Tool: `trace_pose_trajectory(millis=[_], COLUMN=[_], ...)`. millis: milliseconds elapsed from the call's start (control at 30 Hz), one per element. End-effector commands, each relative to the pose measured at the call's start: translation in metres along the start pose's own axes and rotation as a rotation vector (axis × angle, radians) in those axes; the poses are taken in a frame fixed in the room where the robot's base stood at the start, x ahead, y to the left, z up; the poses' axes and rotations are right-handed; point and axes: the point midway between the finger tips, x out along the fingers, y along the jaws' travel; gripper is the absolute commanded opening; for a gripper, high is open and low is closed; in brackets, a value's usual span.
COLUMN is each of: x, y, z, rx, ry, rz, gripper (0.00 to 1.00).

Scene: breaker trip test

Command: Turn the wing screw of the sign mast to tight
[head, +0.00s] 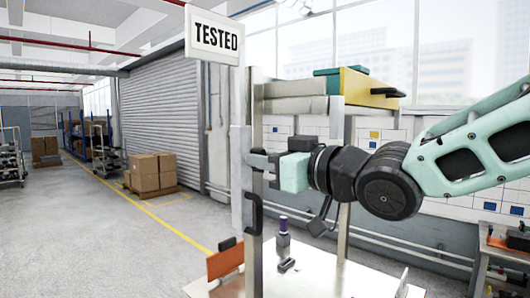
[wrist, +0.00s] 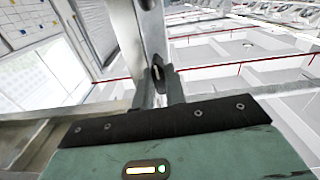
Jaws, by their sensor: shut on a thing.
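The sign mast is a pale metal post (head: 237,165) with a white "TESTED" sign (head: 214,36) at its top. In the wrist view the mast (wrist: 126,30) rises beyond my fingers. The wing screw (wrist: 157,74) is a small dark wing on the mast, seen between the fingertips. My gripper (head: 262,162) reaches the mast from the right. In the wrist view my gripper (wrist: 157,92) is shut on the wing screw. The fingers hide the screw in the head view, and its exact turn angle is hard to tell.
A metal upright with a black handle (head: 256,213) stands close beside the mast. Below is a pale bench top (head: 320,275) with an orange plate (head: 226,260) and small dark items. The aisle at left is open floor.

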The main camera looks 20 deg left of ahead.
Motion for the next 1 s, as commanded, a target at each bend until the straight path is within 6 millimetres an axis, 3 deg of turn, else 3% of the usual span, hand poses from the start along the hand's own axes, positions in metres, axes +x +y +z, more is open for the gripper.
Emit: trace_pose_trajectory(millis=[733, 767, 800, 1000], x=[0.0, 0.0, 0.0, 0.0], y=[0.0001, 0.0001, 0.0001, 0.0002], z=[0.0013, 0.0013, 0.0013, 0.0007], rx=[0.085, 0.085, 0.085, 0.084], ry=[-0.002, -0.002, -0.002, -0.001], rz=[0.0, 0.0, 0.0, 0.0], gripper=[0.0, 0.21, 0.32, 0.35])
